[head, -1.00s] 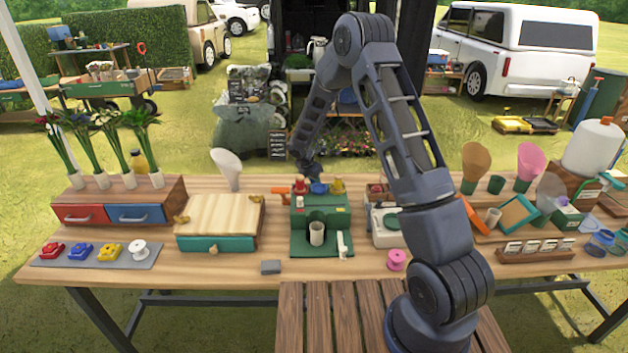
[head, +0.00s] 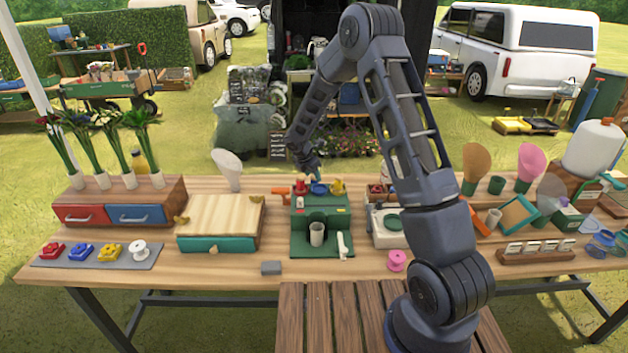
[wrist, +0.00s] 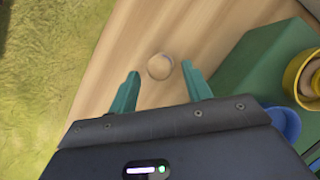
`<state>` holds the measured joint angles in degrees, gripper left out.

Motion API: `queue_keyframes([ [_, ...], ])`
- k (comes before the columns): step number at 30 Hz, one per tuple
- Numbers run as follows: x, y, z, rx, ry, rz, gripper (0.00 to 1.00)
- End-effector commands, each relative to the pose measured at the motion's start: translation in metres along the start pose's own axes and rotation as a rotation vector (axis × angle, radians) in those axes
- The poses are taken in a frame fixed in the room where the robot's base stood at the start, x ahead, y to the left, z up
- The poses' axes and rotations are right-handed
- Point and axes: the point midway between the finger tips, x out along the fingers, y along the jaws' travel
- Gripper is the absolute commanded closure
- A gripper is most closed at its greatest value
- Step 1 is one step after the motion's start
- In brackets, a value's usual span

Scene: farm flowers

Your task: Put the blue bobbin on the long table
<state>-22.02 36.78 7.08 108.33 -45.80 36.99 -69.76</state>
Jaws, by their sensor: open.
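The blue bobbin (head: 319,188) sits on top of the green machine (head: 322,222), between a red bobbin (head: 300,188) and a yellow one (head: 338,187). In the wrist view a blue rounded thing (wrist: 284,122), likely this bobbin, shows at the lower right, partly hidden by my gripper's body. My gripper (wrist: 159,69) is open and empty, with its teal fingers apart. In the head view it is above the back of the green machine and partly hidden. The long wooden table (head: 215,275) bears all of these.
A small round pale thing (wrist: 160,66) appears between my fingers on the wood. A wooden box (head: 220,220) stands left of the machine and a white device (head: 388,230) right of it. A grey block (head: 270,268) and pink bobbin (head: 397,260) lie near the front edge.

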Motion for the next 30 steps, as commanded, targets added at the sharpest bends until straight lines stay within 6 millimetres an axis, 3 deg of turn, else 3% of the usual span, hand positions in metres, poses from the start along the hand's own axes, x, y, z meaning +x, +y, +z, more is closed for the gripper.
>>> queue_keyframes([
  [6, -0.044, 0.0, 0.001, 0.001, -0.001, 0.002, 0.51],
  [12, -0.071, 0.0, 0.001, 0.0, 0.0, 0.002, 0.51],
  [23, -0.085, -0.002, 0.003, 0.01, -0.001, 0.0, 0.51],
  [26, -0.096, -0.011, 0.012, 0.06, -0.002, 0.001, 0.51],
  [30, -0.126, -0.04, 0.037, 0.209, -0.003, 0.002, 0.51],
])
